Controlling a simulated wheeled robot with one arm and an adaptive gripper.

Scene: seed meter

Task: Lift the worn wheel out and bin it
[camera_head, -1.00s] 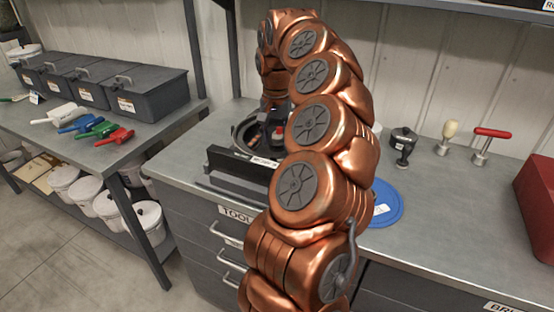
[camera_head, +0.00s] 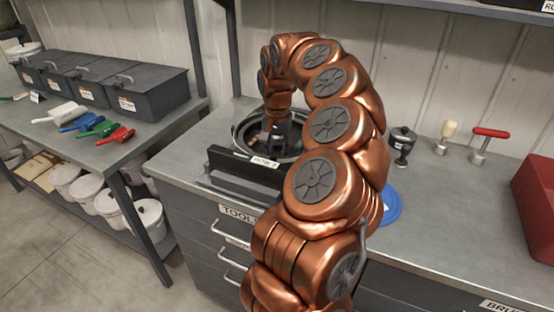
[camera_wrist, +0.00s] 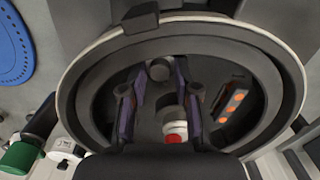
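The seed meter is an open round dark housing with a pale rim (camera_wrist: 88,52) that fills most of the wrist view. In the head view its rim (camera_head: 237,129) shows behind the black block labelled "ROW 3". My gripper (camera_wrist: 160,98) is over the housing's interior, its two fingers apart on either side of a grey round hub (camera_wrist: 160,70). Nothing is seen clamped between them. A dark round face lies inside the rim; I cannot tell whether it is the worn wheel. In the head view my arm hides part of the housing. No bin is clearly identifiable.
A blue disc with small holes (camera_wrist: 12,45) lies beside the housing; the head view shows it right of my arm (camera_head: 392,206). Black, cream-handled and red-handled tools (camera_head: 490,133) stand at the back right. A red box (camera_head: 540,205) is at the right edge.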

